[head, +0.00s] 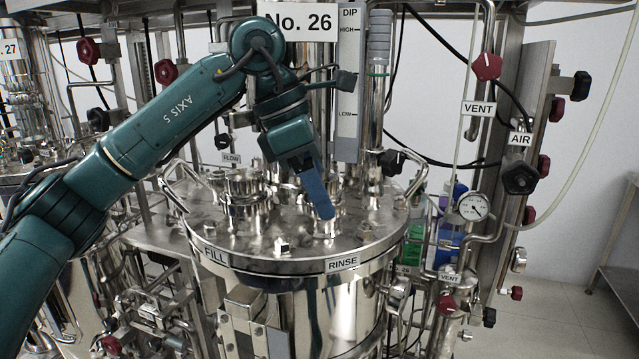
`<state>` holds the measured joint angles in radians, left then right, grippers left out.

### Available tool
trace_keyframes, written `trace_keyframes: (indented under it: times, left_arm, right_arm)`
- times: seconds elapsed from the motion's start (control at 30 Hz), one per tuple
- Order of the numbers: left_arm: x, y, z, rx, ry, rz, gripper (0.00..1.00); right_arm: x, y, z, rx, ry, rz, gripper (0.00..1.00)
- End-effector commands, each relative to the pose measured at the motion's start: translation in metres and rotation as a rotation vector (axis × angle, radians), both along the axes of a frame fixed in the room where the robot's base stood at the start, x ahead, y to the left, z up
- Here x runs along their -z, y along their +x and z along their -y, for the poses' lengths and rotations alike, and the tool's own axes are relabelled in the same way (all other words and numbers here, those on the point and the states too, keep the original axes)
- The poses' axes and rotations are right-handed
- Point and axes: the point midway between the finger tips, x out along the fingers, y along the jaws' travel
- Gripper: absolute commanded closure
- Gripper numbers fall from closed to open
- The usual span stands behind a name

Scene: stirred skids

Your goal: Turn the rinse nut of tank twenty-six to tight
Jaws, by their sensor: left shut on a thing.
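Tank twenty-six (270,262) stands in the middle under a "No. 26" sign (298,22), with a shiny steel lid. A "RINSE" label (343,262) is on the front right of the lid rim, and a "FILL" label (215,256) is on the front left. My left gripper (322,206) reaches down from above, its blue fingers shut on the rinse nut (327,230) behind the "RINSE" label. The fingers hide most of the nut, so its turn cannot be read. My right gripper is out of view.
Other lid fittings (244,190) stand left of the gripper, with a dip gauge (348,80) behind. Red and black valve knobs, a pressure gauge (472,207) and pipes crowd the right. Tank 27 is at the left edge. Floor is clear at the lower right.

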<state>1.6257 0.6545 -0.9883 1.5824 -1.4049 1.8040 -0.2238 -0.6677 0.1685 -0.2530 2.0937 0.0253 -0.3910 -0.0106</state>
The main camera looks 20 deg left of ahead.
Motion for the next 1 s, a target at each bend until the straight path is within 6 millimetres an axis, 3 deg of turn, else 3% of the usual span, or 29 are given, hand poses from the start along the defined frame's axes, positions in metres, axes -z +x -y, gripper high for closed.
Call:
trace_keyframes:
  times: [0.53,0.57,0.6,0.8,1.0]
  left_arm:
    - [-0.0006,0.0001,0.0,0.012,-0.001,0.001,0.7]
    - [-0.0006,0.0001,0.0,0.012,-0.001,0.001,0.45]
    - [-0.0006,0.0001,0.0,0.012,-0.001,0.001,0.42]
    - [-0.0004,0.0001,0.0,0.012,0.0,0.0,0.26]
    - [-0.0002,0.0,0.0,0.012,0.0,0.0,0.25]
  right_arm:
    - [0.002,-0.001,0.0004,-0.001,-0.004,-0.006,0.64]
    - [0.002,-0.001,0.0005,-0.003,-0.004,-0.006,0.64]
    - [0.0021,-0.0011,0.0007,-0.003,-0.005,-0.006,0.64]
    - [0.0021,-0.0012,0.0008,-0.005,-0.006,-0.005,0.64]
    - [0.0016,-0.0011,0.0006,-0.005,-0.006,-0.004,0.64]
